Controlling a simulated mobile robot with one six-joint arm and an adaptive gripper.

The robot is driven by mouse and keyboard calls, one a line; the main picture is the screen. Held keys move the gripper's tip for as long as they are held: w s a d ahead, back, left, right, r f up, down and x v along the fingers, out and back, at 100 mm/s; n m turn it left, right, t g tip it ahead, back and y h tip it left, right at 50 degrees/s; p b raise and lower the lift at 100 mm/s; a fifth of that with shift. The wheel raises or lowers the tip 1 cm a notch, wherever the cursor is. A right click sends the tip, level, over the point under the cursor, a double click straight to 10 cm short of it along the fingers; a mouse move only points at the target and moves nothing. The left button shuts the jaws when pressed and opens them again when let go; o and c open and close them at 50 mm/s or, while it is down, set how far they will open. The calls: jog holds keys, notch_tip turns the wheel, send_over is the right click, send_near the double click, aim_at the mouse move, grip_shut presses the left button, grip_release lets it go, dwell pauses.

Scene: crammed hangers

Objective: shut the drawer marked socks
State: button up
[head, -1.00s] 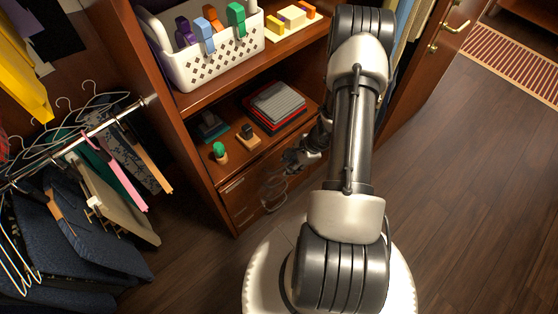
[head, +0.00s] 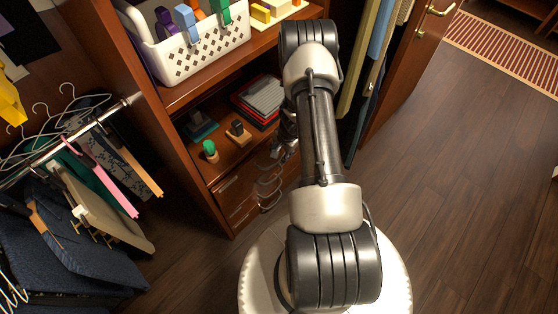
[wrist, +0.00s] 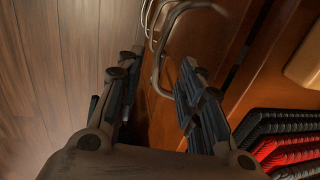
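A stack of wooden drawers (head: 232,193) is in the lower part of the cabinet in the head view. Curved metal handles (head: 267,188) stick out from the fronts. No socks mark is readable, and I cannot tell which drawer stands out or how far. My gripper (head: 281,150) is partly hidden by my arm, close to the drawer fronts near the top handle. In the wrist view my gripper (wrist: 157,78) has its two fingers apart with nothing between them. The handles (wrist: 157,62) lie just beyond the fingertips, beside a reddish wooden front (wrist: 215,45).
The shelf above the drawers holds a red and dark folded stack (head: 258,102), a small cactus (head: 210,150) and small items. A white basket (head: 205,55) stands higher. Hanging clothes (head: 85,200) crowd the left. An open door (head: 405,70) stands right; floor (head: 470,190) there is clear.

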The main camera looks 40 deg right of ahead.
aim_at(279, 159)
jog(key=f, duration=0.2)
jog(key=w+f+b, duration=0.1)
jog(key=f, duration=0.2)
jog(key=shift+f, duration=0.15)
jog(key=shift+c, duration=0.5)
grip_shut()
